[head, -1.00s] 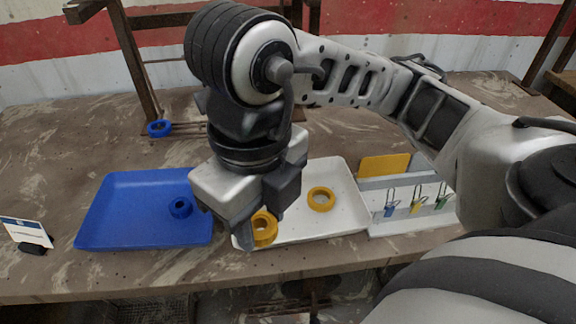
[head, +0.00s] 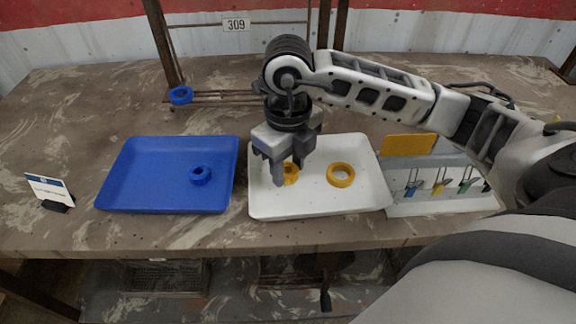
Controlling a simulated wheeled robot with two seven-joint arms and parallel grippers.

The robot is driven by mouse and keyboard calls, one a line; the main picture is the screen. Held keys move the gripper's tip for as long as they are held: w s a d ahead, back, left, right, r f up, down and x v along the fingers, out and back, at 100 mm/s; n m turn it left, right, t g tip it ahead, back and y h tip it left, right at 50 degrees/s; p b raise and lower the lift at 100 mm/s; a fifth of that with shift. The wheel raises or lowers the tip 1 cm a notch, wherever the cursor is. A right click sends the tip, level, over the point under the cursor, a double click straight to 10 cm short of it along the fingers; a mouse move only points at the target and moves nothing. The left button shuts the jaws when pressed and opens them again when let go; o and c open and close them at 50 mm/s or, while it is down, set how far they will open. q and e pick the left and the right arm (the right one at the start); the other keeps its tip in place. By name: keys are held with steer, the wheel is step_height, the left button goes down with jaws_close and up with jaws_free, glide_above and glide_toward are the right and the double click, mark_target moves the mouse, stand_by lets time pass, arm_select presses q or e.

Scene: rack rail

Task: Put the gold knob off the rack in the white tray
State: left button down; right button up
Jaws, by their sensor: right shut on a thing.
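The white tray (head: 320,203) sits on the table in the middle of the head view. My right gripper (head: 284,178) is over the left part of this tray, pointing down. It is shut on a gold knob (head: 291,173), a ring partly hidden behind the fingers. I cannot tell whether the held knob touches the tray floor. A second gold ring (head: 341,175) lies in the right part of the white tray. The rack rail (head: 235,97) is at the back, with a blue ring (head: 181,95) at its left end. My left gripper is not in view.
A small sign card (head: 48,188) is at the far left. A panel with several padlocks (head: 440,183) stands right of the white tray, with a yellow block (head: 408,145).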

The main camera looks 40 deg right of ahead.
steer(key=shift+f+b, duration=0.3)
steer(key=shift+f, duration=0.5)
steer(key=o, duration=1)
steer(key=shift+r, duration=0.1)
step_height(320, 180, up, 12)
steer(key=p, duration=0.1)
steer(key=shift+r, duration=0.25)
steer(key=shift+f, duration=0.1)
